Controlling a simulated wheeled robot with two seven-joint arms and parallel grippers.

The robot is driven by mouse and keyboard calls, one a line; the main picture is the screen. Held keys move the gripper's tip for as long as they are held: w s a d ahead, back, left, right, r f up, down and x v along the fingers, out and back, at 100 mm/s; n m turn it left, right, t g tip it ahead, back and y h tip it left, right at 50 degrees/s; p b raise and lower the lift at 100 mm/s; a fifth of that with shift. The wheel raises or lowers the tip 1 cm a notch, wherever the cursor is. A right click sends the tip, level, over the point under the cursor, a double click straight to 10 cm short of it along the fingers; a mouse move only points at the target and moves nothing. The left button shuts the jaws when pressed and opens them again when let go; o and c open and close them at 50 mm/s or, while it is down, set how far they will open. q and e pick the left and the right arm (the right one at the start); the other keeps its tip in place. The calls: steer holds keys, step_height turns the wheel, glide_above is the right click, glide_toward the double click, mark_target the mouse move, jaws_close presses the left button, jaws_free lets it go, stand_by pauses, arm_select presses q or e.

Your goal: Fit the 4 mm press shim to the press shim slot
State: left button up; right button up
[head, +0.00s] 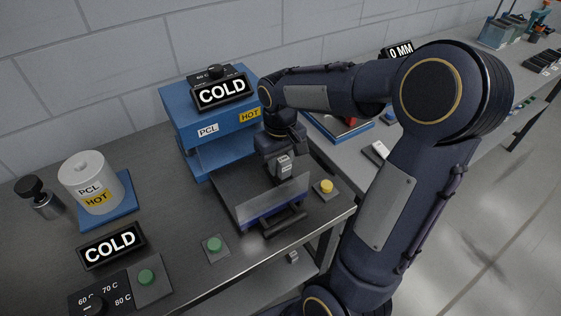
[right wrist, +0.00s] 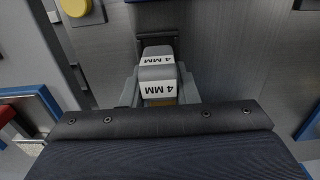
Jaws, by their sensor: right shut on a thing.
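The 4 mm press shim (right wrist: 158,72) is a grey block with white "4 MM" labels. In the right wrist view it sits between the two fingers of my right gripper (right wrist: 158,92), which is shut on it. A dark-framed recess (right wrist: 158,36), apparently the press shim slot, is right at the shim's far end; I cannot tell how far the shim is inside it. In the head view my right gripper (head: 284,170) points down over the tray in front of the blue press (head: 199,132), with the labelled shim (head: 284,163) below the wrist. My left gripper is not in view.
A clear guard (head: 270,202) stands along the tray's front, with a dark handle below. A yellow button (head: 326,186) is right of the tray, a green button (head: 214,246) left. A PCL drum (head: 90,182) stands at left. The bench between drum and press is clear.

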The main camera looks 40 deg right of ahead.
steer(key=shift+f+b, duration=0.55)
steer(key=shift+f, duration=0.2)
stand_by(0.3)
steer(key=o, duration=1.1)
steer(key=shift+o, duration=0.2)
